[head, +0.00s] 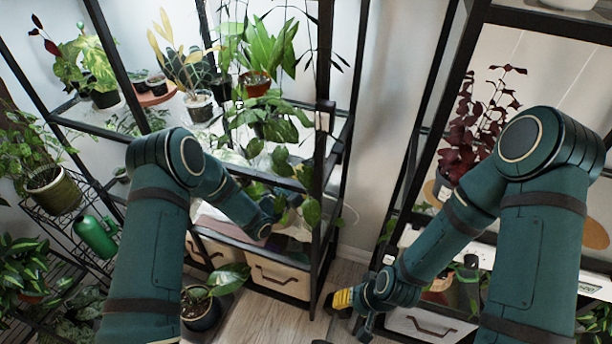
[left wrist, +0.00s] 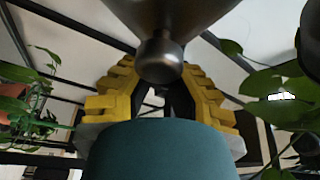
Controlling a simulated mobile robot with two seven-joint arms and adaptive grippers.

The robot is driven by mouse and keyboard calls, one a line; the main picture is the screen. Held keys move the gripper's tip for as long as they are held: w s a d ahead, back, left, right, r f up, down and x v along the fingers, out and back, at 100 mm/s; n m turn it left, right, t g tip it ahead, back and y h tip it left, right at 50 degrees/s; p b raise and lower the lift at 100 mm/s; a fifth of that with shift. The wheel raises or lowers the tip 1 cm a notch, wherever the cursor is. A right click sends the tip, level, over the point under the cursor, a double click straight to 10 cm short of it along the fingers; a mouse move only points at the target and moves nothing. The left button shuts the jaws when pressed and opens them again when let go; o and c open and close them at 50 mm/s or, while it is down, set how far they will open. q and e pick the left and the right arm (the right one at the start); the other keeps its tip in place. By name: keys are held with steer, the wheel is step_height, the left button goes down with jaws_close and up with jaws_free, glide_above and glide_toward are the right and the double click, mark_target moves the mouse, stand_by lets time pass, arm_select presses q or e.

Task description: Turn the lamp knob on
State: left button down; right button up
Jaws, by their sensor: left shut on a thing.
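In the left wrist view, a dark grey metal lamp knob (left wrist: 160,58) hangs below a wider metal part that runs out of the top edge. The yellow fingers of my left gripper (left wrist: 160,92) come up on both sides of the knob and are shut on it. The knob covers part of the fingertips. In the head view my left arm reaches into the plant shelf, and its gripper is mostly hidden behind leaves and the shelf frame. I cannot make out the knob there. My right gripper (head: 350,305) is low between the two shelves, with a yellow finger showing; its opening is unclear.
The black-framed shelf post (head: 325,120) stands beside my left forearm. Leafy plants (head: 268,50) crowd the shelf above it. Drawers (head: 280,275) sit below. A dark-red plant (head: 475,120) is on the right shelf. A green watering can (head: 97,236) stands at left.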

arm_select(q)
steer(key=shift+d+r+m+g, duration=0.1)
steer(key=shift+m+g, duration=0.2)
steer(key=shift+m, duration=0.2)
steer(key=c, duration=0.9)
jaws_free()
steer(key=v, duration=1.2)
